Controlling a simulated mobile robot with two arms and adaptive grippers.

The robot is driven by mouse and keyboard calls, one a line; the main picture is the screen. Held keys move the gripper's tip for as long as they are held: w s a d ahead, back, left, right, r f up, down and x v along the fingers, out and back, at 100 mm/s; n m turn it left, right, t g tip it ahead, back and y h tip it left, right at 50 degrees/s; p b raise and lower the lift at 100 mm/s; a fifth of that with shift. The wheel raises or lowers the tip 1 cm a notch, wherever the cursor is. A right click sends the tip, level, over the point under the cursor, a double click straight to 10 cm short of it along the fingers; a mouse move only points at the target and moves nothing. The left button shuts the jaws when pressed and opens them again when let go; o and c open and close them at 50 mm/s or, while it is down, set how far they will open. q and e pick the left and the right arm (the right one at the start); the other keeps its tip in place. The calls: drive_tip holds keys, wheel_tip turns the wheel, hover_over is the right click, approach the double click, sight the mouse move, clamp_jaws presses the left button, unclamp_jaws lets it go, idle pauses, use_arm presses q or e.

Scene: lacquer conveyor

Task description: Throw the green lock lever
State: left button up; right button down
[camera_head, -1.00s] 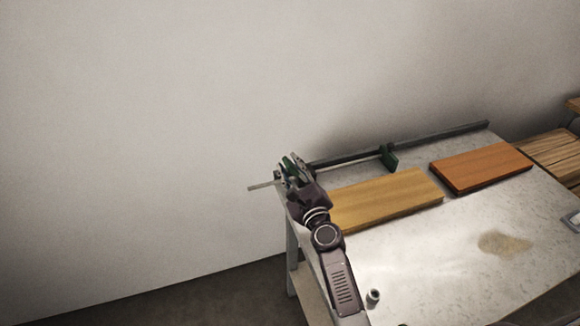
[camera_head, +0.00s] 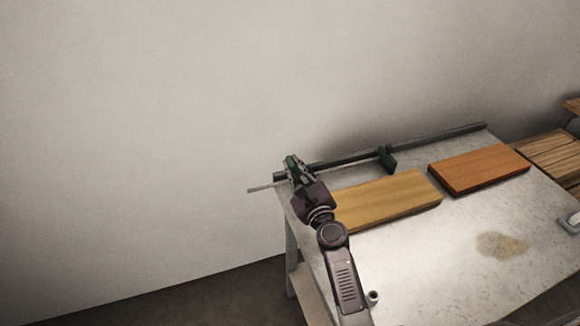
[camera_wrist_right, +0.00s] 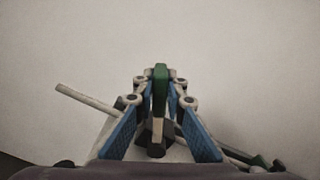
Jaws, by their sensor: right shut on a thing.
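The green lock lever (camera_head: 291,161) is at the back left corner of the metal table. In the right wrist view the lever's green grip (camera_wrist_right: 160,82) stands upright between the fingers. My right gripper (camera_head: 296,170) is shut on it near the tips, and its blue pads (camera_wrist_right: 158,100) lie on both sides of the lever. The lever's lower part is pale and runs down to a dark base (camera_wrist_right: 156,150). My left gripper is not in view.
A dark rail (camera_head: 350,158) with a green block (camera_head: 387,158) runs along the table's back edge. A thin rod (camera_head: 262,188) sticks out left. A yellow board (camera_head: 395,198) and an orange board (camera_head: 480,168) lie nearby. The table front (camera_head: 430,260) is mostly clear.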

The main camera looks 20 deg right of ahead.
drive_tip(key=shift+d+r+m+p, duration=0.45)
drive_tip(key=shift+d+r+m, duration=0.1)
drive_tip(key=shift+d+m, duration=0.25)
drive_tip(key=d+f+m+p, duration=0.1)
drive_tip(key=d+m+p, duration=0.2)
drive_tip(key=d+m, duration=0.7)
drive_tip(key=shift+w+f+m, duration=0.2)
drive_tip(key=shift+f+m, duration=0.15)
drive_tip(key=shift+m, duration=0.05)
drive_tip(key=shift+d, duration=0.1)
drive_tip(key=c, duration=2)
unclamp_jaws()
drive_tip(key=shift+d, duration=0.1)
drive_tip(key=shift+o, duration=0.2)
drive_tip(key=shift+f, duration=0.1)
drive_tip(key=s, duration=1.2)
drive_tip(key=shift+d, duration=0.15)
